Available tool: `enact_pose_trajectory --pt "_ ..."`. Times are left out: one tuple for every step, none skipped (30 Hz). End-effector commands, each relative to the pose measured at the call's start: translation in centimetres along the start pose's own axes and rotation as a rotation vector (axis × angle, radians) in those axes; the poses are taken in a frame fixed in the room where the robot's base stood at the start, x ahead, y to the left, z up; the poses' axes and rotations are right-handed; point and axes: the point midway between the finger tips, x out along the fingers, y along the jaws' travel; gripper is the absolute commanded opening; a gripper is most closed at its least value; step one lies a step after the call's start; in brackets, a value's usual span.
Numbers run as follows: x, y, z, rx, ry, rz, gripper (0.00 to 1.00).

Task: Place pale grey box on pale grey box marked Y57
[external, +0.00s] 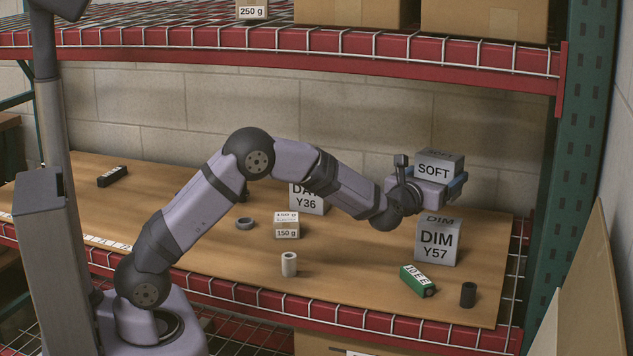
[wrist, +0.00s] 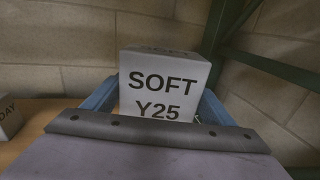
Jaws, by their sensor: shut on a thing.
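A pale grey box marked SOFT (external: 433,169) is held up by my gripper (external: 443,189) in the external view. In the wrist view the same box (wrist: 165,83) reads SOFT Y25 and sits upright between the blue fingers of my gripper (wrist: 158,105), which are shut on it. The pale grey box marked DIM Y57 (external: 438,242) stands upright on the board at the right. The held box is above the Y57 box, apart from it. The Y57 box does not show in the wrist view.
A third grey box marked Y36 (external: 309,201) stands behind my arm. A 150 g box (external: 287,226), a white cylinder (external: 289,264), a green block (external: 418,281) and a dark cylinder (external: 468,294) lie around the board. A red shelf beam (external: 380,44) runs overhead.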

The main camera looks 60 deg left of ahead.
Motion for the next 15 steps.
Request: enact_pose_trajectory --pt "-0.7 -1.7 1.5 -0.001 -0.002 -0.02 0.52" --pt "-0.9 -2.4 1.8 -0.002 -0.002 -0.023 0.52" --pt "-1.3 -3.3 2.3 -0.001 -0.002 -0.03 0.52" --pt "-1.6 -3.8 2.6 -0.001 -0.002 -0.032 0.52" --pt "-1.8 -4.2 2.9 -0.002 -0.002 -0.03 0.52" --pt "-2.1 -4.8 3.4 -0.002 -0.001 -0.027 0.52" --pt "-2.4 -5.1 3.6 -0.001 -0.001 -0.024 0.52" --pt "-2.5 -5.1 3.8 -0.002 -0.001 -0.013 0.52" --pt "-2.7 -5.2 4.2 -0.002 -0.002 -0.002 0.52" --pt "-2.8 -5.2 4.3 -0.002 -0.001 0.009 0.52" --pt "-2.7 -4.9 4.3 -0.002 -0.001 0.025 0.52" --pt "-2.8 -4.6 4.5 -0.002 -0.002 0.043 0.52" --pt "-2.8 -4.4 4.7 -0.001 0.0 0.055 0.52" --pt "-2.7 -3.9 4.7 -0.002 -0.001 0.076 0.52" --pt "-2.7 -3.4 4.8 -0.001 -0.002 0.099 0.52"
